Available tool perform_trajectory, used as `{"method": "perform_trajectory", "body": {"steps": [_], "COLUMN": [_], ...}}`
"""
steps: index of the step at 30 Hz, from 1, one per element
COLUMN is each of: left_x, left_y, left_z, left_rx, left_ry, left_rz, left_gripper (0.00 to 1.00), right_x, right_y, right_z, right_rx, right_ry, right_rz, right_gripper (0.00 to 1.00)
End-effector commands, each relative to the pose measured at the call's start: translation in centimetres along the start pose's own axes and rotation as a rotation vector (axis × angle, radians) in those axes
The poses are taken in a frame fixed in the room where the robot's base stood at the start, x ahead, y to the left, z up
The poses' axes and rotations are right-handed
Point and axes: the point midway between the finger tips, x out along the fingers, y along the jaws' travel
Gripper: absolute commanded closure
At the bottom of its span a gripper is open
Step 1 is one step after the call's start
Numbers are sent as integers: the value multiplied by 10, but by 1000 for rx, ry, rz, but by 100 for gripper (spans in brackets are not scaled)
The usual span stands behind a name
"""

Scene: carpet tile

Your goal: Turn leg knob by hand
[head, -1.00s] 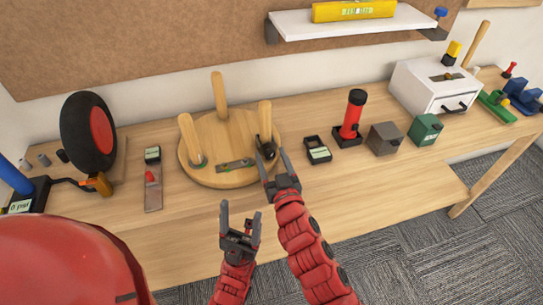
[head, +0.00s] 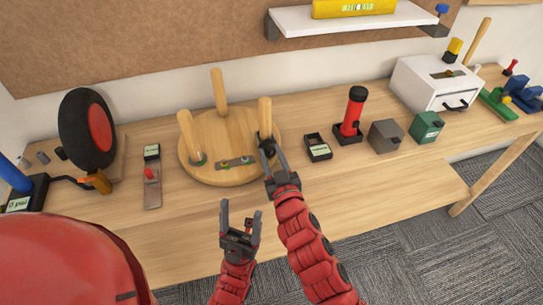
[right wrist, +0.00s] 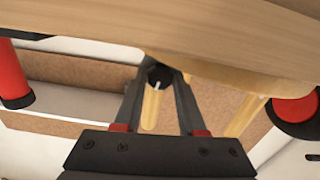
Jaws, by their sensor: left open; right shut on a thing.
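A round wooden stool seat (head: 205,150) lies upside down on the bench with three legs pointing up. A black leg knob (head: 267,148) is at the base of the right-hand leg (head: 265,117). My right gripper (head: 271,152) is at this knob, its fingers either side of it. In the right wrist view, the knob (right wrist: 158,77), with a white mark on its face, sits between the fingertips, and the gripper is shut on it. My left gripper (head: 239,212) is open and empty, over the bench in front of the stool.
Grey (head: 386,136) and green (head: 427,127) boxes are further right. A plate with a red knob (head: 151,186) lies left. The front bench strip is clear.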

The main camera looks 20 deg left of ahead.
Motion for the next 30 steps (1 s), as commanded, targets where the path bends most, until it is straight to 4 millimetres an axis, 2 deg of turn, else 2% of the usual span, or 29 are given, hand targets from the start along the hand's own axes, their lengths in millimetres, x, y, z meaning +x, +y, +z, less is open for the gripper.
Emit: {"method": "perform_trajectory", "body": {"steps": [2, 11, 12, 15, 16, 26, 30], "left_x": [-6, -5, -5, -5, -5, -6, -8], "left_y": [0, 0, 0, 0, 0, 0, 0], "left_z": [1, 1, 1, 1, 1, 1, 1], "left_rx": [0, 0, 0, 0, 0, 0, 0], "left_ry": [0, 0, 0, 0, 0, 0, 0], "left_rz": [0, 0, 0, 0, 0, 0, 0], "left_gripper": [31, 31, 31, 31, 31, 31, 31], "right_x": [0, 0, 0, 0, 0, -2, -16], "right_y": [0, 0, 0, 0, 0, 0, 0], "right_z": [1, -1, -1, -1, -1, 0, 3], "right_rx": [-43, -64, -64, -63, -63, -63, -63], "right_ry": [4, 2, 2, 2, 2, 1, -3], "right_rz": [0, 0, 0, 0, 0, 0, 1], "right_gripper": [100, 100, 53, 35, 33, 33, 33]}}
